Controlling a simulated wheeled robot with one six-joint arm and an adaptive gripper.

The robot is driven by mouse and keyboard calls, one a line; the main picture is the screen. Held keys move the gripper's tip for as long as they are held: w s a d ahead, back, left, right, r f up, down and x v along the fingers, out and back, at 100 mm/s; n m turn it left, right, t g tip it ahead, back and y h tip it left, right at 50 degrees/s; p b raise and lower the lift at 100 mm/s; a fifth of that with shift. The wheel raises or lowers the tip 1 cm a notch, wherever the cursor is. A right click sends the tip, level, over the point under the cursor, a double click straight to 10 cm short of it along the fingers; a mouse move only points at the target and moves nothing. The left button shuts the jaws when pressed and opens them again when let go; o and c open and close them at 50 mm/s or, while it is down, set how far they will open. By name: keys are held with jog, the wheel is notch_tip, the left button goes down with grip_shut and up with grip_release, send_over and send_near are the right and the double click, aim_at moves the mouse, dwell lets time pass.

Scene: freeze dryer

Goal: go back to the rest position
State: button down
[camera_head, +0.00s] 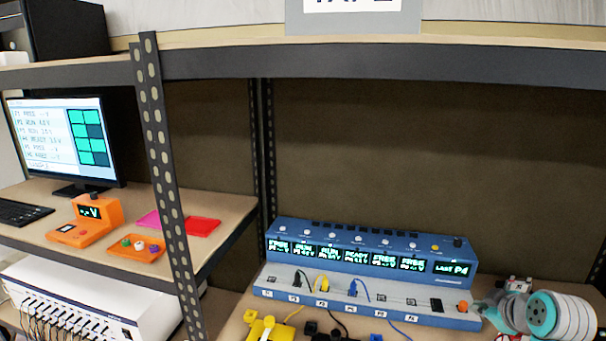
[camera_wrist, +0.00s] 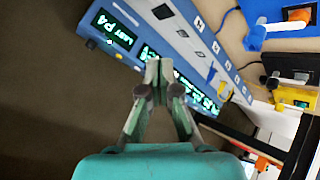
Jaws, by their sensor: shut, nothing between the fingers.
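My gripper (camera_wrist: 158,70) is shut and empty in the wrist view, its fingertips together in front of the blue display panel. No object is between the fingers. In the head view, white and teal parts of my arm show at the lower right, beside the panel's right end; the fingertips are hard to make out there. The blue panel (camera_head: 372,243) has a row of lit green displays, the last reading "LAST P4". It also shows tilted in the wrist view (camera_wrist: 168,42). In front of it runs a pale socket strip (camera_head: 450,314) with yellow, black and blue leads.
A dark perforated shelf post (camera_head: 166,190) stands left of the panel. A shelf beam (camera_head: 350,63) crosses above. At left are a monitor (camera_head: 66,140), an orange meter (camera_head: 88,222) and a white box with many cables (camera_head: 90,300). A yellow item (camera_head: 268,329) lies in front of the strip.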

jog(key=s+a+f+m, duration=0.1)
jog(key=s+a+f, duration=0.1)
jog(key=a+f, duration=0.1)
jog(key=s+a+f, duration=0.2)
jog(key=f, duration=0.4)
jog(key=s+a+f+m+t, duration=0.1)
jog(key=s+a+f, duration=0.1)
jog(key=f, duration=0.3)
jog(key=shift+s+a+m, duration=0.3)
jog(key=shift+a, duration=0.5)
jog(key=s+a+f+m+t, duration=0.1)
jog(key=s+a+f, duration=0.3)
jog(key=s, duration=0.2)
jog(key=s+a+f+m, duration=0.1)
jog(key=s+a+f, duration=0.3)
jog(key=s, duration=0.3)
jog(key=s+a+m+t, duration=0.1)
jog(key=s+a, duration=0.1)
jog(key=s, duration=0.5)
jog(key=s+a+m+t, duration=0.1)
jog(key=s+a, duration=0.2)
jog(key=s, duration=0.5)
jog(key=s+a+r+t, duration=0.1)
jog(key=s+a+r, duration=0.1)
jog(key=s+r, duration=0.8)
jog(key=s, duration=0.4)
jog(key=shift+s+a+m+y, duration=0.15)
jog(key=shift+a+m+y, duration=0.2)
jog(key=shift+m+y, duration=0.05)
